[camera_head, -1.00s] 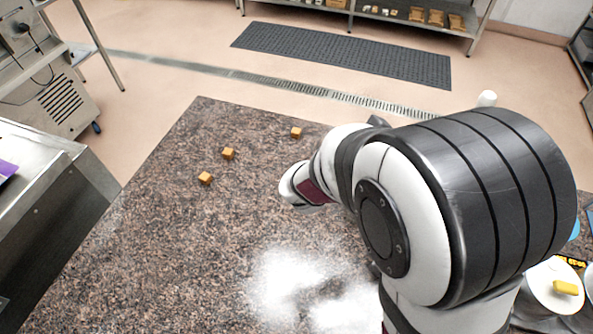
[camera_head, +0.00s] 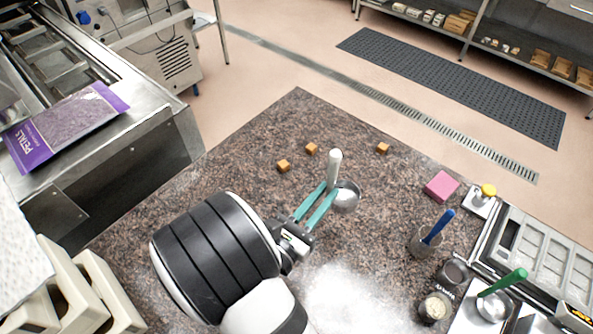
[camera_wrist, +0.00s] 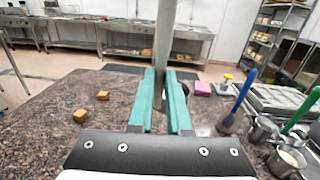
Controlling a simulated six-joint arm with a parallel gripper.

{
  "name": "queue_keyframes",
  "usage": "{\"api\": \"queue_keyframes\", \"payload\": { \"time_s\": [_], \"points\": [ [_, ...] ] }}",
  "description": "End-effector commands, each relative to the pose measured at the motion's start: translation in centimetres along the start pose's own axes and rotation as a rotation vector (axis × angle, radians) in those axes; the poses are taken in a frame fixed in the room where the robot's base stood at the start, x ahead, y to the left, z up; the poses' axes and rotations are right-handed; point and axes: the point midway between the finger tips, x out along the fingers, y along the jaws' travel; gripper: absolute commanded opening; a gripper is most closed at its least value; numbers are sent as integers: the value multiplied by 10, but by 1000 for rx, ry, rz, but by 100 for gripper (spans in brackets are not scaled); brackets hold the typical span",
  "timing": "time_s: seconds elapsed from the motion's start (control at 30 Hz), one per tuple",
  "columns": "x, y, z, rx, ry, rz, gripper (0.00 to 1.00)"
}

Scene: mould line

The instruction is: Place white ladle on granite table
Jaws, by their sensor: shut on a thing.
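My gripper (camera_head: 318,204) has teal fingers and is shut on the white ladle (camera_head: 334,168). The ladle has a pale handle that stands up between the fingertips and a round metallic bowl beside them. In the wrist view the handle (camera_wrist: 164,45) rises upright from between the fingers (camera_wrist: 160,88). The ladle is over the granite table (camera_head: 240,172), which is brown and speckled. I cannot tell whether the bowl touches the surface.
Several small orange cubes (camera_head: 283,165) lie beyond the gripper. A pink block (camera_head: 441,186), a cup with a blue-handled tool (camera_head: 424,246) and a green-handled pot (camera_head: 493,306) stand to the right. White powder (camera_head: 345,293) covers the table's near part. Bare granite lies left of the gripper.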

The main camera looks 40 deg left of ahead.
Motion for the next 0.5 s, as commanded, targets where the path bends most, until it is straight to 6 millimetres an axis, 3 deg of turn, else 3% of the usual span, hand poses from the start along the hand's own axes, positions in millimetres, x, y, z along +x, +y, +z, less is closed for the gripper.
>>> {"api": "queue_keyframes", "payload": {
  "time_s": [0.1, 0.27, 0.5],
  "points": [
    [-24, 20, -15, -1, 8, 96, 0],
    [-44, 44, -33, 3, 11, 134, 0],
    [-84, 104, -76, 5, 10, 130, 0]
  ]
}}
